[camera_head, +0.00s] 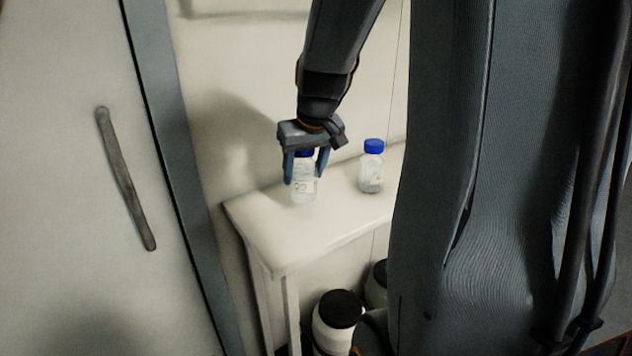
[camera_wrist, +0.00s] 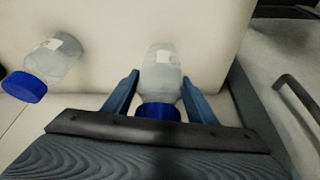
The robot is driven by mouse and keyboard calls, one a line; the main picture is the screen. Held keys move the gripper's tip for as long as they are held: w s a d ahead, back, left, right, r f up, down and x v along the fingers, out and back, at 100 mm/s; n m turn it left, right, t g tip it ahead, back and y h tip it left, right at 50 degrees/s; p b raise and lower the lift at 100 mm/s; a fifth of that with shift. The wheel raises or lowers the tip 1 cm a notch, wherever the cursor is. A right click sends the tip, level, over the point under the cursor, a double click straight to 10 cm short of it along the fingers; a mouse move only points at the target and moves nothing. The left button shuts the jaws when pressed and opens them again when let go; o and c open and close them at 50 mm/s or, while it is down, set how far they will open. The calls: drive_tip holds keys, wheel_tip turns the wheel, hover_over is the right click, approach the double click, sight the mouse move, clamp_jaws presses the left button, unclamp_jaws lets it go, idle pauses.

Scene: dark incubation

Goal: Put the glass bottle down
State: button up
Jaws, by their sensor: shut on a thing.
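The glass bottle (camera_head: 303,188) is clear with a blue cap and a white label. It is upright at the left part of the white table (camera_head: 278,257). My gripper (camera_head: 304,178) points down from above, with its blue fingers on either side of the bottle, shut on it. In the wrist view the bottle (camera_wrist: 162,72) sits between the fingers (camera_wrist: 160,95), its blue cap nearest my palm. Its base appears at or very near the tabletop; I cannot tell whether it touches.
A second blue-capped bottle (camera_head: 371,168) stands on the table to the right; it also shows in the wrist view (camera_wrist: 50,62). A door with a long handle (camera_head: 125,180) is at the left. Black-lidded containers (camera_head: 337,322) are below the table. The table's front left corner is clear.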

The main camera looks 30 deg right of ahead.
sight(304, 185)
drive_tip(key=shift+f, duration=2.3)
drive_tip(key=shift+f, duration=0.2)
drive_tip(key=o, duration=1.4)
drive_tip(key=shift+o, duration=0.2)
drive_tip(key=shift+r, duration=0.1)
drive_tip(key=shift+r, duration=0.4)
drive_tip(key=v, duration=1.1)
drive_tip(key=shift+s+r+b, duration=0.15)
drive_tip(key=shift+s+b, duration=0.1)
drive_tip(key=shift+b, duration=0.05)
